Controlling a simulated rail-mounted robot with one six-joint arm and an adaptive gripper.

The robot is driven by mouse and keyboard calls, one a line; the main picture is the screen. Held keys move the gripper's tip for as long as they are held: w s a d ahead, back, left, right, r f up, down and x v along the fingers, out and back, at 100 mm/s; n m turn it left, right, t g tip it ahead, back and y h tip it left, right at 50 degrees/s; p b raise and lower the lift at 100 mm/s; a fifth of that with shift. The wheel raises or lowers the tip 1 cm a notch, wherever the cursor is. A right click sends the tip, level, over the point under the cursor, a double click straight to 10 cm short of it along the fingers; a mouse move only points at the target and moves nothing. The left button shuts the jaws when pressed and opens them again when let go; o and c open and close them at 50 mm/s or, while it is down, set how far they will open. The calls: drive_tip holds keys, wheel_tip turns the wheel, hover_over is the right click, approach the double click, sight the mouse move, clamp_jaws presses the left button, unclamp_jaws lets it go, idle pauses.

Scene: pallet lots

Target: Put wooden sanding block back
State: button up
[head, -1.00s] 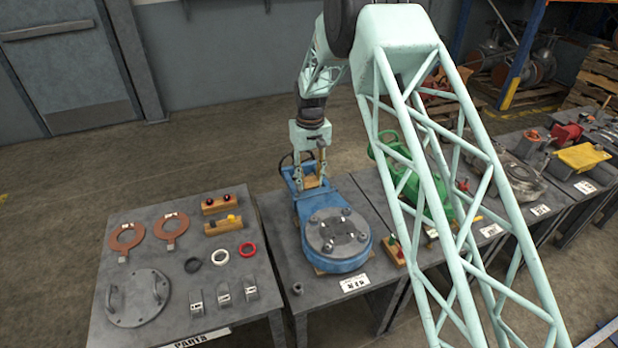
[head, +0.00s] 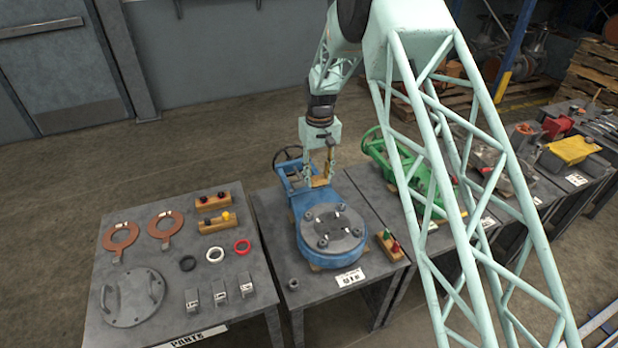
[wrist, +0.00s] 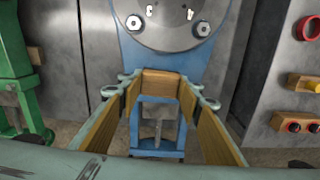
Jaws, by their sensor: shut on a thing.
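My gripper (head: 319,178) is shut on the wooden sanding block (head: 320,182), a small tan block between the fingertips. In the wrist view the block (wrist: 160,84) spans the gap between the two fingers. The gripper hangs over the neck of the blue valve (head: 331,258), behind its round grey flange. In the wrist view the valve's blue body (wrist: 133,55) lies below the block. Whether the block touches the valve cannot be told.
The parts table (head: 150,335) at the left holds copper rings, wooden peg holders, small rings, grey blocks and a round plate (head: 132,297). A green valve (head: 400,165) stands right of the blue one. The valve's handwheel (head: 288,158) is near my gripper's left.

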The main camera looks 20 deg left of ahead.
drive_tip(key=s+d+m, duration=0.2)
drive_tip(key=d, duration=1.1)
drive_tip(key=s+d+m, duration=0.2)
drive_tip(key=d, duration=1)
drive_tip(key=s+d+m, duration=0.1)
drive_tip(key=s+d, duration=0.4)
drive_tip(key=d, duration=0.4)
drive_tip(key=s+d+m, duration=0.2)
drive_tip(key=s+d, duration=0.3)
drive_tip(key=d, duration=0.4)
drive_tip(key=shift+d, duration=0.15)
drive_tip(key=shift+w+d+f, duration=0.1)
